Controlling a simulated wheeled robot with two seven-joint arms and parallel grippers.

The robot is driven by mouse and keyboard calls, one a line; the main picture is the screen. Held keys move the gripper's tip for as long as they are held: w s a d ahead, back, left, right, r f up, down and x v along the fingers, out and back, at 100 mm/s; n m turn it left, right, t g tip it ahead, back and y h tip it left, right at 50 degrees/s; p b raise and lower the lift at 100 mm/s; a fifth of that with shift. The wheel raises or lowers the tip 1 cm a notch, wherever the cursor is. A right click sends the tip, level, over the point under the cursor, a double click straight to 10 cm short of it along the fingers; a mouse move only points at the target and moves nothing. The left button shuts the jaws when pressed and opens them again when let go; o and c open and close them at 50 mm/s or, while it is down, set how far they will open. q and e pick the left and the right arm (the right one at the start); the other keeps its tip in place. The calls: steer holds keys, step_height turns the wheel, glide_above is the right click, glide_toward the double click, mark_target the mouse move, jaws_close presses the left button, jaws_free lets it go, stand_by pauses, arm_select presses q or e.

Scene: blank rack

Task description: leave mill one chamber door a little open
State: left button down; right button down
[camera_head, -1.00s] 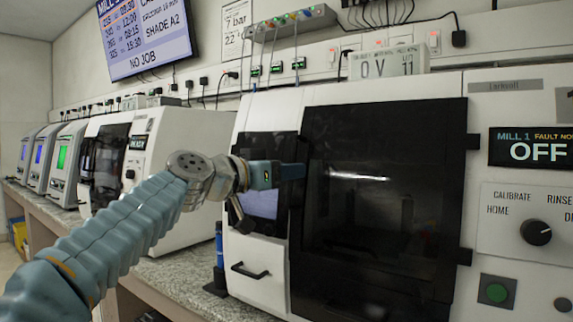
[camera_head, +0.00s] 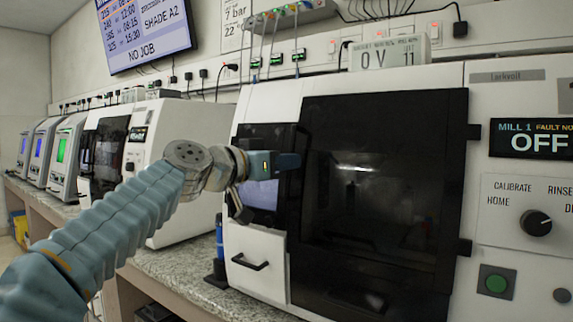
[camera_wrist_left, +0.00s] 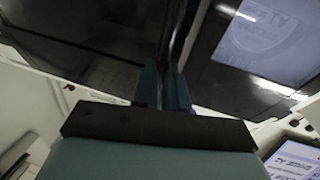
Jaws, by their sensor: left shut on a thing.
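The mill one chamber door (camera_head: 390,240) is a dark glass panel in a black frame, with hinges at its right edge. A dark upright handle bar runs along its left edge; it shows between the fingers in the left wrist view. My left gripper (camera_head: 290,161) reaches in from the left and is shut on this handle; its fingertips also show in the left wrist view (camera_wrist_left: 163,85). The door (camera_wrist_left: 95,35) fills the upper left there. I cannot tell whether the door stands slightly open or is flush. My right gripper is not in view.
A dark side window (camera_head: 262,195) and a drawer (camera_head: 255,264) are left of the door. The mill one display (camera_head: 538,143) reads OFF, above a knob (camera_head: 536,224) and green button (camera_head: 496,284). Another white machine (camera_head: 175,135) stands further left on the counter.

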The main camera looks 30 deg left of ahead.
arm_select(q)
steer(key=s+d+r+b, duration=0.2)
steer(key=s+d, duration=0.2)
steer(key=s, duration=0.8)
steer(key=shift+s+b, duration=0.4)
steer(key=shift+r, duration=0.1)
steer(key=c, duration=1.2)
jaws_free()
steer(key=shift+w+d, duration=0.1)
steer(key=shift+d, duration=0.1)
steer(key=shift+o, duration=0.2)
steer(key=shift+a, duration=0.15)
steer(key=b+v, duration=0.1)
steer(key=v, duration=1.2)
steer(key=shift+s+a+b, duration=0.2)
steer(key=shift+s+b, duration=0.15)
